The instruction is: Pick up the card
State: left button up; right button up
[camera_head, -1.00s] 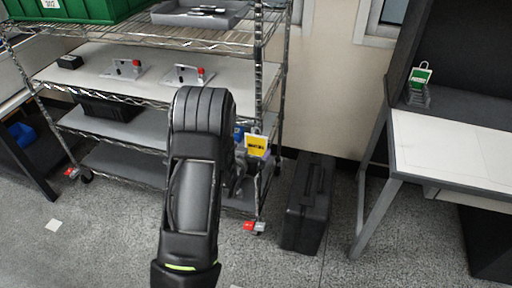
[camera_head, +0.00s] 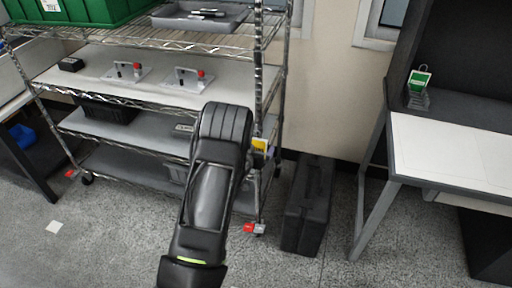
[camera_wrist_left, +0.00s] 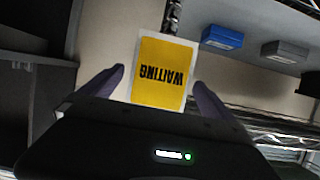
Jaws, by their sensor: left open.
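A yellow card (camera_wrist_left: 162,72) with a white border and the word WAITING, upside down in the left wrist view, is between the two fingers of my left gripper (camera_wrist_left: 158,82). The fingers are open, with a gap visible on each side of the card. In the head view the yellow card (camera_head: 259,145) shows beside the rack's right post, partly hidden by my left arm, which also hides the left gripper. What supports the card is hidden. A second card, green and white (camera_head: 419,80), stands in a holder on the desk at the right. My right gripper is out of view.
A wire rack (camera_head: 150,103) fills the left, with two clamp fixtures and a green bin (camera_head: 75,8). A blue box (camera_wrist_left: 222,38) and a grey box (camera_wrist_left: 285,50) show near the card. A black case (camera_head: 308,205) stands on the floor right of the rack.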

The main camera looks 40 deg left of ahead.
pick_arm(q)
jog(key=shift+w+a+f, duration=0.2)
jog(key=shift+w+f, duration=0.05)
jog(key=shift+w, duration=0.25)
jog(key=shift+c, duration=0.3)
jog(key=c, duration=1.3)
jog(key=shift+r, duration=0.2)
jog(key=shift+r, duration=0.5)
jog(key=s+d+b, duration=0.1)
jog(key=s+d, duration=0.2)
jog(key=s, duration=0.5)
jog(key=s+d+b, duration=0.1)
jog(key=s+d, duration=0.2)
jog(key=s, duration=0.6)
jog(key=shift+r, duration=0.1)
jog(key=shift+r, duration=0.15)
